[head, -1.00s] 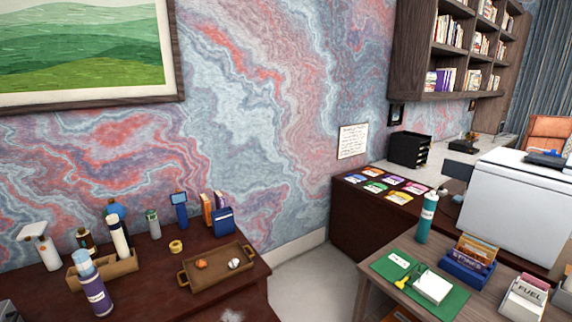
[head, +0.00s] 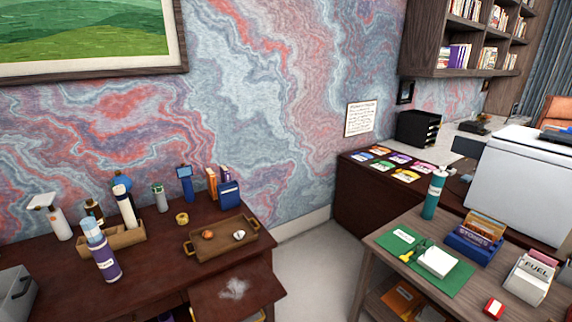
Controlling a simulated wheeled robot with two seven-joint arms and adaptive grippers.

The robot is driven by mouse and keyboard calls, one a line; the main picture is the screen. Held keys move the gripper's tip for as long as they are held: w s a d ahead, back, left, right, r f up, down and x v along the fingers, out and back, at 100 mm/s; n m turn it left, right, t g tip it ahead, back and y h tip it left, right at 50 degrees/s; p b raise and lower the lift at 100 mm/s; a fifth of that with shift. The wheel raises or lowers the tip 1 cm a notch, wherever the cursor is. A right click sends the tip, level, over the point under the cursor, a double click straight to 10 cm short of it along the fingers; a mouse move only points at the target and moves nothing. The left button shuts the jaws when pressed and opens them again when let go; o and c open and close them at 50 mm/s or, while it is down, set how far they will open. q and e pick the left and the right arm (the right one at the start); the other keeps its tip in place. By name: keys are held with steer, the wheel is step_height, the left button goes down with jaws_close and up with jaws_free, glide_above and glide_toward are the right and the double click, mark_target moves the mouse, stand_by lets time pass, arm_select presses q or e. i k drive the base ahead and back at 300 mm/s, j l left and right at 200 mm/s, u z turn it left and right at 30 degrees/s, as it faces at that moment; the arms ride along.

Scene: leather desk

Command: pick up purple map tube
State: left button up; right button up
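A purple tube (head: 106,264) with a light blue top and a pale label stands upright on the dark red-brown desk (head: 60,284), at the left of the head view. It is in front of a wooden holder (head: 121,240) and partly covers it. A white tube with a dark top (head: 127,208) stands in that holder. Neither of my grippers shows in the head view.
A wooden tray (head: 209,254) with small items lies right of the tube. A grey box (head: 15,293) stands at the desk's left edge. A second table at right holds a teal bottle (head: 434,195), a green mat (head: 455,283) and a blue card box (head: 474,242). Floor shows between them.

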mark_target(101, 251)
steer(key=u, duration=1.5)
